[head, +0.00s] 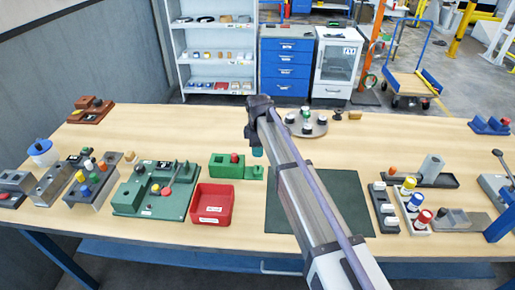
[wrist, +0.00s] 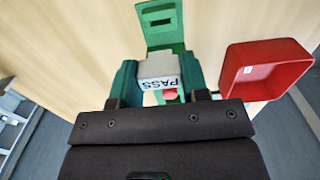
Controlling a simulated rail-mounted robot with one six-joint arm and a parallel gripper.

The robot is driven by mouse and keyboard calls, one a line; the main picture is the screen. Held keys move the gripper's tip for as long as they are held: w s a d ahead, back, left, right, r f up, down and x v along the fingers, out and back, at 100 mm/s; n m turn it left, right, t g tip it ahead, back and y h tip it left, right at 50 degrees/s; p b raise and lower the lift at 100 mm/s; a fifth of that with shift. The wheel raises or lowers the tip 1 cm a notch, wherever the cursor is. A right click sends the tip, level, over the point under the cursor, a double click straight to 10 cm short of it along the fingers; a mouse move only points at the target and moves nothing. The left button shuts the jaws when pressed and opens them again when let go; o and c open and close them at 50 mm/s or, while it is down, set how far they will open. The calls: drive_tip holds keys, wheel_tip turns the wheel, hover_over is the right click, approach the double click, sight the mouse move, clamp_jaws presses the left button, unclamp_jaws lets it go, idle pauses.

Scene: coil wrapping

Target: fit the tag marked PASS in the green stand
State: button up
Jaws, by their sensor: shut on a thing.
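In the wrist view, a pale grey-white tag (wrist: 159,70) with PASS in black letters sits between the two green fingers of my gripper (wrist: 158,82). The fingers are shut on it. Beyond the tag, the green stand (wrist: 160,37) shows a flat plate with a dark slot, and a red knob (wrist: 169,94) shows just under the tag. The tag hides part of the stand, and I cannot tell whether they touch. In the head view, the green stand (head: 222,170) is left of my gripper (head: 257,152). The tag cannot be made out there.
A green board with blocks (head: 140,199) lies left. A dark green mat (head: 345,215) lies right, under my arm. A round tray (head: 318,130) is behind.

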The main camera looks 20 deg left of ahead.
wheel_tip(320, 180, down, 6)
drive_tip(key=b, duration=0.5)
drive_tip(key=shift+r+b, duration=0.1)
drive_tip(key=shift+b, duration=0.3)
drive_tip(key=shift+f+b, duration=1.4)
idle(0.7)
drive_tip(key=o, duration=1)
drive_tip(key=shift+r, duration=0.15)
wheel_tip(320, 180, up, 11)
drive_tip(key=p, duration=1.1)
drive_tip(key=shift+f, duration=0.2)
